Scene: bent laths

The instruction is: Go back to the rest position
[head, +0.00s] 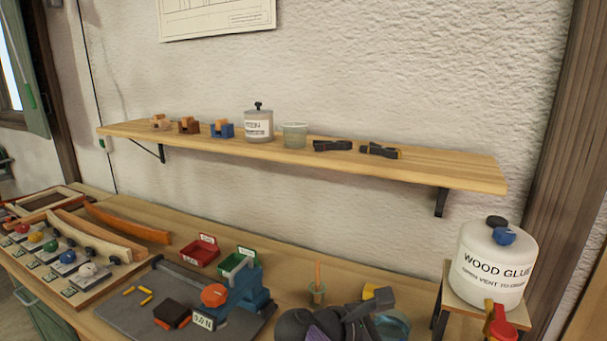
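A dark grey, rounded shape at the bottom middle of the head view looks like my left gripper (368,308) and wrist, cut off by the lower edge. My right gripper is not in view.
The wooden bench (150,215) is crowded: red bin (199,252), green bin (238,262), blue device with orange knob (214,295), curved laths (128,225). A wood glue jug (494,265) stands on the right. A wall shelf (440,172) holds several small things.

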